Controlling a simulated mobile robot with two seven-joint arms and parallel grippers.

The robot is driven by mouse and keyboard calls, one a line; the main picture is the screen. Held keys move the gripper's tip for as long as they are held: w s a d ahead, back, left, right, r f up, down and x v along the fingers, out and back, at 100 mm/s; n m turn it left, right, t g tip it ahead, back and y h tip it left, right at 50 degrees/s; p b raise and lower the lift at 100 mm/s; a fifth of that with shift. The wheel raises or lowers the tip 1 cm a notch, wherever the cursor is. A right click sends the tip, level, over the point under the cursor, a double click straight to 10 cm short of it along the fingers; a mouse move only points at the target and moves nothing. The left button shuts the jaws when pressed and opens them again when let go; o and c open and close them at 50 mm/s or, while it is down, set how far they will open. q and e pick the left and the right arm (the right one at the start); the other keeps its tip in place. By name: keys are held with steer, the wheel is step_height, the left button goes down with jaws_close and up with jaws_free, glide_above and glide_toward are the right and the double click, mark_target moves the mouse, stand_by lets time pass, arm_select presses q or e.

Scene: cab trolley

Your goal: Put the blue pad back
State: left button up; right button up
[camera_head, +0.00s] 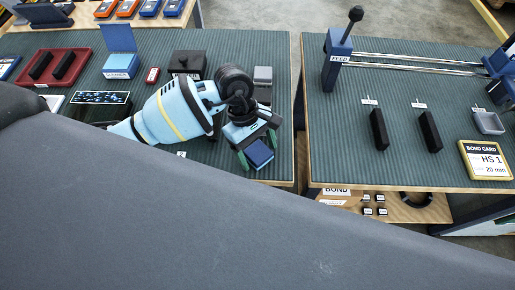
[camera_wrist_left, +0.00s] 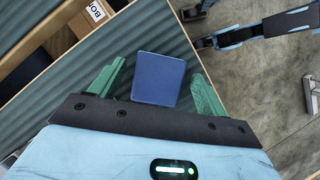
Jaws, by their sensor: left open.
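The blue pad (camera_head: 259,152) is a small flat dark-blue square near the front edge of the left table's ribbed mat. My left gripper (camera_head: 257,149) is above it, with its green fingers open on either side. In the left wrist view the blue pad (camera_wrist_left: 158,79) lies between the fingers of the left gripper (camera_wrist_left: 158,72), with a gap visible on both sides. Whether the pad touches the mat is hard to tell. My right gripper is not in view.
On the left table (camera_head: 225,40) are a red tray (camera_head: 82,53), a light-blue box with raised lid (camera_head: 120,66), a black box (camera_head: 187,62) and a grey block (camera_head: 263,75). The right table holds two black bars, a grey tray (camera_head: 488,122) and a yellow-framed card (camera_head: 486,160). A gap separates the tables.

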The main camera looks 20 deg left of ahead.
arm_select(q)
steer(key=v, duration=1.2)
